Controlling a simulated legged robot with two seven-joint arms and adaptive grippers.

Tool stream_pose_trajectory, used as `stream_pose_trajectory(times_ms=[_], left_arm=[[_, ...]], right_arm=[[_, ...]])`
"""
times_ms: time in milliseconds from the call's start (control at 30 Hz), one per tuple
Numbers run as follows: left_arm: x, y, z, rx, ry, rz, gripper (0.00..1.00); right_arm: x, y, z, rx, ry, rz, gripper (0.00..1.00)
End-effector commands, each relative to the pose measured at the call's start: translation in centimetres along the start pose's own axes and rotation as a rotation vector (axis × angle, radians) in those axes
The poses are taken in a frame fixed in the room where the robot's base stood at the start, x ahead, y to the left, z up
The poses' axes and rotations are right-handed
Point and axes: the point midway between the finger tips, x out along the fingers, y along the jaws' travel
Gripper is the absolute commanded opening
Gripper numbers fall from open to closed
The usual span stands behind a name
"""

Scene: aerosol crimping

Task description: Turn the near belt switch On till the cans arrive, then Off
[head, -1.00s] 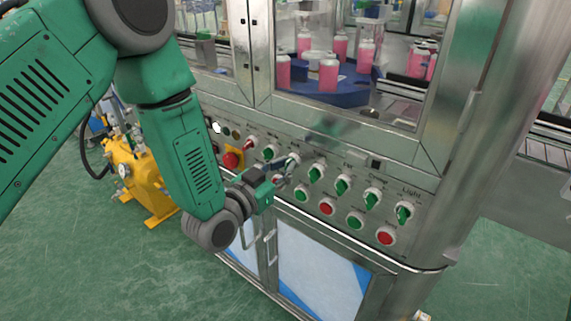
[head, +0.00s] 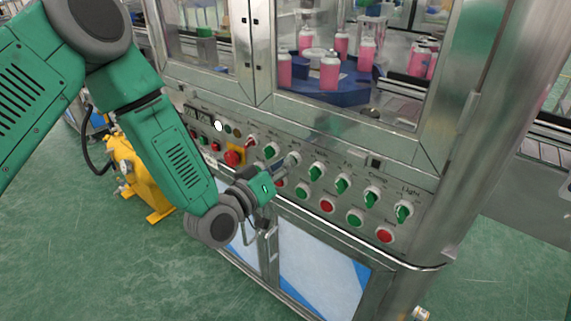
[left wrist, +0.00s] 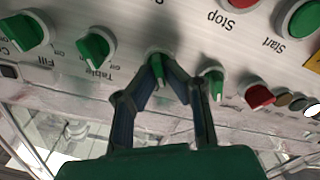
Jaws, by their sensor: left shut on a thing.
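My left gripper (head: 287,166) is at the row of rotary switches on the machine's front panel. In the left wrist view the gripper (left wrist: 159,58) has its fingertips closed around a green switch knob (left wrist: 158,70). That switch (head: 294,158) sits just left of the one marked Table (left wrist: 95,47); its own label is hidden or unreadable. Pink cans (head: 330,72) stand on a blue rotary table (head: 352,95) behind the glass. More pink cans (head: 418,62) stand near a belt at the right. My right gripper is out of view.
Neighbouring green knobs (head: 316,171) sit close on the right, another (head: 270,150) on the left. A red emergency button (head: 233,158) with a yellow base is further left. Green and red push buttons (head: 327,205) lie below. A yellow machine (head: 140,175) stands on the floor at left.

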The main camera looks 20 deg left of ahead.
Motion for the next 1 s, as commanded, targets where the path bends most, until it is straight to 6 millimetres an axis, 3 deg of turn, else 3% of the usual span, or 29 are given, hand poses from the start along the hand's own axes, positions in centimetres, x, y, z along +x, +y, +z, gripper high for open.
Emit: stream_pose_trajectory(times_ms=[467, 500, 533, 867, 1000], left_arm=[[-0.2, -0.2, 0.4, -0.015, -0.011, -0.006, 0.00], [-0.2, -0.2, 0.4, -0.015, -0.012, -0.006, 0.23], [-0.2, -0.2, 0.4, -0.015, -0.011, -0.006, 0.28], [-0.2, -0.1, 0.2, -0.013, -0.004, -0.003, 0.28], [-1.5, -0.1, 0.2, -0.013, -0.006, -0.003, 0.28]], right_arm=[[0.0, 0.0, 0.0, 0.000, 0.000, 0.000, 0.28], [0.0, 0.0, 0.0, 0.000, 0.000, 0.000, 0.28], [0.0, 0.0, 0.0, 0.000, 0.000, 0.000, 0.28], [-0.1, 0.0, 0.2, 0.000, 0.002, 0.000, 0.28], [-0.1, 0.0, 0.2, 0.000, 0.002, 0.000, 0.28]])
